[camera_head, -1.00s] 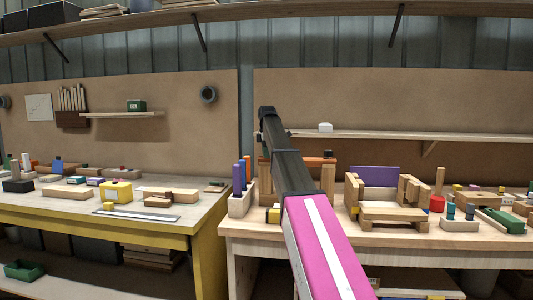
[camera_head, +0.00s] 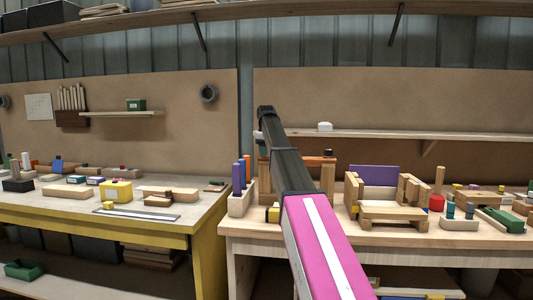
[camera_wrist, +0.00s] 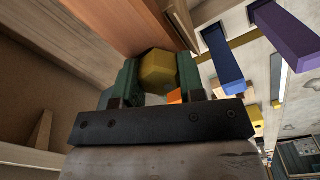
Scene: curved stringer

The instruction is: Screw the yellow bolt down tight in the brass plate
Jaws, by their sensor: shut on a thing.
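The yellow bolt's faceted head (camera_wrist: 158,70) sits between the green-padded fingers of my gripper (camera_wrist: 157,78) in the wrist view. The gripper is shut on it. The bolt head is close against a reddish-brown wooden board (camera_wrist: 115,22); its shank is hidden. I cannot make out the brass plate in either view. In the head view, my arm reaches toward a wooden frame (camera_head: 327,180) on the right bench, and the gripper and bolt are hidden behind the arm.
In the wrist view, a blue bar (camera_wrist: 222,60) and a purple bar (camera_wrist: 285,35) stand close to the right of the gripper. On the right bench, a block holder (camera_head: 240,205) and a purple-backed wooden assembly (camera_head: 385,212) flank the frame. A shelf (camera_head: 430,136) runs behind.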

